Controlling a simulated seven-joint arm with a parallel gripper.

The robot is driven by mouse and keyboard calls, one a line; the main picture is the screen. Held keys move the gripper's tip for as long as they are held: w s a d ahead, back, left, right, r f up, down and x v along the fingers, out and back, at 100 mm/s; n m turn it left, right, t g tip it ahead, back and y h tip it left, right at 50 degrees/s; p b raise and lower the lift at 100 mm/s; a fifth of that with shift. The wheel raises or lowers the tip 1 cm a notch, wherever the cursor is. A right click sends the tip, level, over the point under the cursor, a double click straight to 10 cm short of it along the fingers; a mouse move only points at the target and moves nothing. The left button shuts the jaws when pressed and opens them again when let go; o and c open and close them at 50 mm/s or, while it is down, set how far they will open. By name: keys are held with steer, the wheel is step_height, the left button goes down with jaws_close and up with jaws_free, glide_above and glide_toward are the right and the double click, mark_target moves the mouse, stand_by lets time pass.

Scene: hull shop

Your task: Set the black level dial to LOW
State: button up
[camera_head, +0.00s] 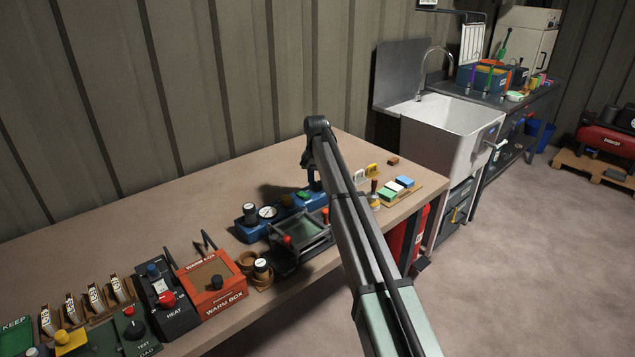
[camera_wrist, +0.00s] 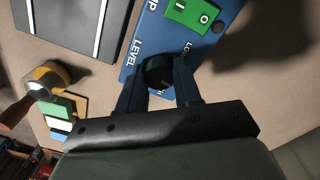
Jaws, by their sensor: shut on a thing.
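The black level dial (camera_wrist: 157,70) sits on a blue panel (camera_wrist: 140,55) marked LEVEL, between my gripper's fingers (camera_wrist: 159,85) in the wrist view. My gripper is shut on the dial. White lettering beginning "LO" shows beyond the dial, and other lettering by the fingers is mostly covered. The dial's pointer cannot be made out clearly. In the head view my gripper (camera_head: 314,186) reaches down onto the blue unit (camera_head: 312,200), and my arm hides part of it; the dial itself is hidden there.
A green switch (camera_wrist: 195,15) marked I and O is on the same panel. A grey framed tray (camera_head: 302,236) stands close in front. Coloured blocks (camera_head: 398,186) and a wooden-handled stamp (camera_head: 374,190) lie to the right. The bench's back area is clear.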

mark_target(317, 183)
steer(key=n, duration=1.3)
steer(key=shift+n, duration=0.3)
stand_by(0.3)
steer(key=o, duration=1)
steer(key=shift+o, duration=0.2)
steer(key=shift+r, duration=0.15)
step_height(317, 183, up, 14)
steer(key=shift+s+f, duration=0.2)
steer(key=shift+f, duration=0.05)
